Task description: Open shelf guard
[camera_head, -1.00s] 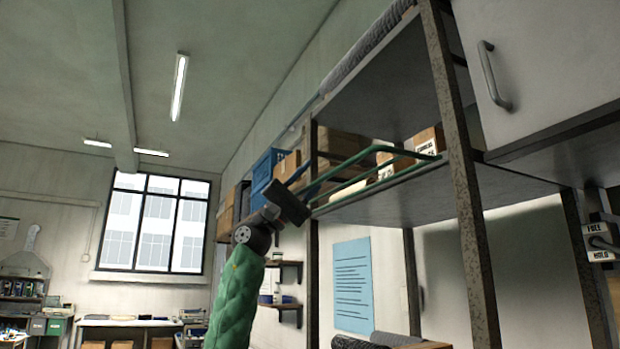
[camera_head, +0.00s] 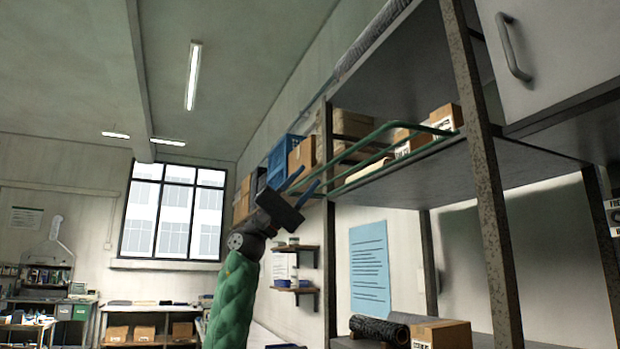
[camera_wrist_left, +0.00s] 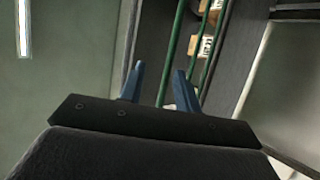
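The shelf guard is a green tubular rail frame (camera_head: 415,127) along the front of the upper shelf (camera_head: 415,170), in front of its boxes. My left gripper (camera_head: 309,176) is at the guard's left end in the head view, with its two blue fingers apart. In the left wrist view the left gripper (camera_wrist_left: 159,70) is open, and a green rail of the guard (camera_wrist_left: 173,50) runs up through the gap between the fingers. I cannot tell whether a finger touches the rail. My right gripper is not in view.
Cardboard boxes (camera_head: 445,117) sit on the shelf behind the guard. A speckled upright post (camera_head: 485,165) stands at the shelf's right front. A white cabinet door with a handle (camera_head: 514,48) is at upper right. The space left of my left arm is open.

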